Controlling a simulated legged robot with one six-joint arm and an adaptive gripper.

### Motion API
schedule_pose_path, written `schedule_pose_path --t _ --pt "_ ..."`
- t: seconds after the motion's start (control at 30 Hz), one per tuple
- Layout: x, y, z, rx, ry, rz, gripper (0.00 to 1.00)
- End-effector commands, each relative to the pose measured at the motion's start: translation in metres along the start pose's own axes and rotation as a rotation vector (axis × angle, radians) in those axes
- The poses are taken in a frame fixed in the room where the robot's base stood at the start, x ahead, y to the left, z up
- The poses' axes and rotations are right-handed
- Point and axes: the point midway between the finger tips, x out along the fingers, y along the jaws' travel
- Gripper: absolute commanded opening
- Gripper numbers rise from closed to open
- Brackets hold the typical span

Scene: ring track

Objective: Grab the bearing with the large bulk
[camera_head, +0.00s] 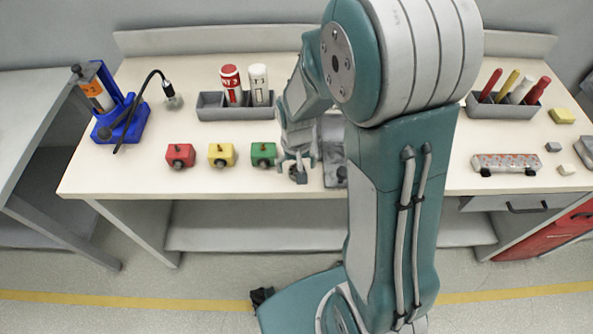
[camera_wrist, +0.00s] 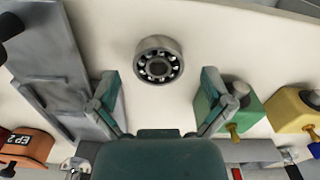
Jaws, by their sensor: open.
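A metal ball bearing (camera_wrist: 158,62) with a thick grey outer ring and shiny balls sits on the pale tabletop in the wrist view. In the head view it shows only as a small dark shape (camera_head: 298,175) below my fingers. My gripper (camera_head: 297,160) is over the front part of the table. It is open, and in the wrist view its two fingers (camera_wrist: 158,88) stand apart on either side of the bearing's line, the bearing lying just beyond the tips. No contact shows. No second bearing is clear to compare sizes.
A green block (camera_head: 263,154) is close on one side and a grey metal plate (camera_head: 333,172) on the other. Yellow (camera_head: 221,155) and red (camera_head: 180,155) blocks stand farther left. A grey bin (camera_head: 222,112) with two cylinders is behind. My arm hides the table's middle right.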

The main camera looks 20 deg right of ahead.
Motion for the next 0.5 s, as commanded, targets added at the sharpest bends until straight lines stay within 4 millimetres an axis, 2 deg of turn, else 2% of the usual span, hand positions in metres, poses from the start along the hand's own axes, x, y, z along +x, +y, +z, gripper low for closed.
schedule_pose_path --t 0.1,0.33,0.37,0.4,0.47,0.5 --pt "0.0098 0.0002 0.0000 0.000 0.000 0.000 1.00" --pt "0.0104 0.0002 -0.0001 0.000 0.001 0.000 1.00" --pt "0.0104 0.0002 -0.0001 0.000 0.001 0.000 0.87" --pt "0.0104 0.0002 -0.0001 0.000 0.001 0.000 0.69" --pt "0.0103 0.0002 -0.0001 0.000 0.001 0.000 0.42" --pt "0.0103 0.0002 -0.0001 0.000 0.001 0.000 0.24"
